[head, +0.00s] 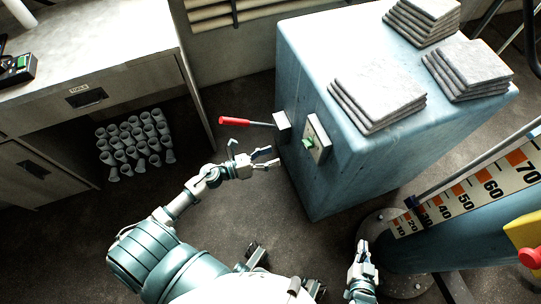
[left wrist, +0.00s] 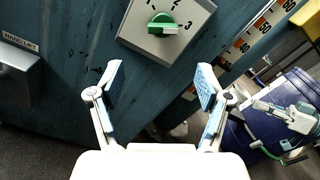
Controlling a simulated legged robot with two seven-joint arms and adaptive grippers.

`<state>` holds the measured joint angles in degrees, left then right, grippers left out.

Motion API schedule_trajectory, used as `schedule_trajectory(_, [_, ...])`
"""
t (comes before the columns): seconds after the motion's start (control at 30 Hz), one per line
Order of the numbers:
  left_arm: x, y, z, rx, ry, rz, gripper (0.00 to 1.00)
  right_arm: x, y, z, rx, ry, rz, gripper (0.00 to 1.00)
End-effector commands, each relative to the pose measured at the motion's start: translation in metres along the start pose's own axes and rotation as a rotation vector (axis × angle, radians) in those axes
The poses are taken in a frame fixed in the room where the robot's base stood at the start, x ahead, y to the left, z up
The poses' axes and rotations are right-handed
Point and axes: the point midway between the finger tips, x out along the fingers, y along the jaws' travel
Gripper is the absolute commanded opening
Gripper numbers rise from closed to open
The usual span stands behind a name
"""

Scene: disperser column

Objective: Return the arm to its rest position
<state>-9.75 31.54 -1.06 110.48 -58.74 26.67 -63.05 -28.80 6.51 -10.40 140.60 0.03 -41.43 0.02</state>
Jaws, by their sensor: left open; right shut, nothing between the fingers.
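My left gripper (head: 258,158) is open and empty in front of the blue cabinet (head: 300,75), apart from it, with the arm stretched forward. In the left wrist view its two fingers (left wrist: 160,85) are spread with nothing between them. Above them is a grey dial plate (left wrist: 190,12) marked 1, 2, 3, with a green knob (left wrist: 162,24) pointing towards 3. The knob also shows in the head view (head: 308,143), right of my left gripper. My right gripper (head: 362,250) is shut and empty at the lower middle of the head view.
A red-handled lever (head: 238,121) sticks out from the cabinet just above my left gripper. Stacked grey slabs (head: 378,90) lie on top of the cabinet. A scaled column (head: 480,190) stands right. Several grey cups (head: 133,140) stand beneath the counter (head: 90,45) at left.

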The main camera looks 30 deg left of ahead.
Motion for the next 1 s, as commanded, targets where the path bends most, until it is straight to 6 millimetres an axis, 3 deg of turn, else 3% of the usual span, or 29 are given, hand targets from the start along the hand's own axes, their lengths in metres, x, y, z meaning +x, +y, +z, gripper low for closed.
schedule_trajectory(0.37, [0.0,0.0,0.0,-0.001,-0.001,0.0,0.77,0.001,0.0,0.0,-0.001,-0.001,0.0,0.0])
schedule_trajectory(0.47, [0.002,-0.005,0.002,-0.073,-0.035,0.012,0.77,0.0,0.0,0.0,0.0,0.001,0.0,0.0])
schedule_trajectory(0.57, [0.002,-0.016,0.009,-0.352,-0.153,0.057,0.77,0.0,0.0,0.0,0.0,0.0,0.0,0.0])
schedule_trajectory(0.7, [-0.007,-0.028,0.009,-0.996,-0.384,0.155,0.77,0.0,0.0,0.0,0.0,0.0,0.0,0.0])
schedule_trajectory(0.8, [-0.016,-0.033,-0.003,-1.395,-0.502,0.217,0.77,0.0,0.0,0.0,0.0,0.0,0.0,0.0])
schedule_trajectory(1.0, [-0.029,-0.051,-0.039,-2.001,-0.648,0.328,0.77,0.0,0.0,0.0,-0.001,0.0,0.0,0.0])
